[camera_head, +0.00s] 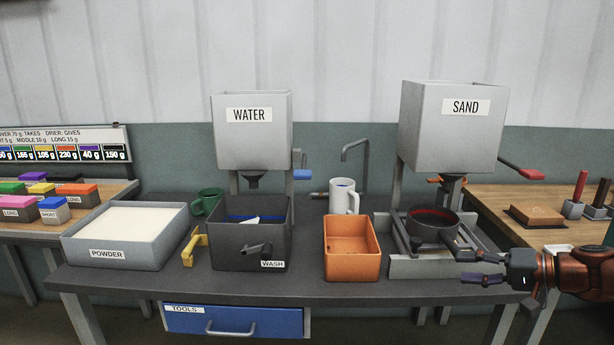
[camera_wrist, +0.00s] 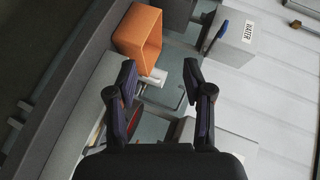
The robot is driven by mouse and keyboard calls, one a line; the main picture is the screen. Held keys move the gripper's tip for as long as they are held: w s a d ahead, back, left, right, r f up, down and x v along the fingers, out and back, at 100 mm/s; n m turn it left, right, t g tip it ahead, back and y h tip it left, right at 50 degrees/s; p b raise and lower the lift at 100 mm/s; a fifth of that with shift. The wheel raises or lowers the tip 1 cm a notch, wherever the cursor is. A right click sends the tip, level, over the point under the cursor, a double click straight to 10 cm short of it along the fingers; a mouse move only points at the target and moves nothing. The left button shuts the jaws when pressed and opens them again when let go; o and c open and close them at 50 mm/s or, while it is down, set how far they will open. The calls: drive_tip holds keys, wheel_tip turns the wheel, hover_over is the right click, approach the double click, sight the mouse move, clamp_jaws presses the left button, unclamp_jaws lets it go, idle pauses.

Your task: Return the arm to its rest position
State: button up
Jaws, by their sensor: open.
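My gripper (camera_head: 464,267) is at the right, in front of the sand stand, with my arm reaching in from the right edge. In the wrist view my gripper (camera_wrist: 160,76) has its two fingers spread apart with nothing between them. A dark round pan (camera_head: 432,222) with a red inside sits on the stand under the sand hopper (camera_head: 452,125). My gripper is close to the pan's right front side; I cannot tell whether they touch.
An orange bin (camera_head: 351,263) stands left of the stand, with a white mug (camera_head: 343,196) behind it. The dark wash basin (camera_head: 228,255) is under the water hopper (camera_head: 250,150). A powder tray (camera_head: 145,253) is farther left. A wooden side table (camera_head: 490,203) is at the right.

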drive_tip(key=s+a+r+n+g+h+p, duration=0.15)
drive_tip(key=s+a+n+g, duration=0.35)
drive_tip(key=a, duration=0.6)
drive_tip(key=s+a+r+g+h+p, duration=0.1)
drive_tip(key=s+a+g+p, duration=0.2)
drive_tip(key=s+a, duration=0.65)
drive_tip(key=s+d+f+g+h+p, duration=0.1)
drive_tip(key=s+f+h+p, duration=0.3)
drive_tip(key=s, duration=1.4)
drive_tip(key=g+h, duration=0.1)
drive_tip(key=h, duration=0.3)
drive_tip(key=shift+g, duration=0.4)
drive_tip(key=shift+h, duration=0.25)
